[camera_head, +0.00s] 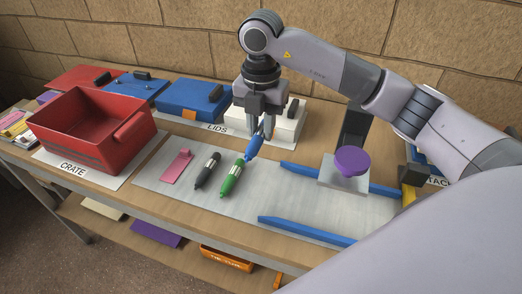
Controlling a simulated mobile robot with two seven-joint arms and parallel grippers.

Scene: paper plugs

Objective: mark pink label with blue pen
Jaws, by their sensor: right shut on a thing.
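My right gripper (263,108) is shut on the blue pen (255,145) and holds it tilted, tip down to the left, close to the far end of the green pen. I cannot tell whether the two pens touch. A black pen (207,170) and a green pen (232,178) lie on the mat between the label and the blue pen. My left gripper is not in view.
A red crate (88,120) stands at the left. Red, blue and white lids (192,97) lie along the back. Blue rails (305,230) and a stamp with a purple knob (352,160) are on the right. The mat's front middle is bare.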

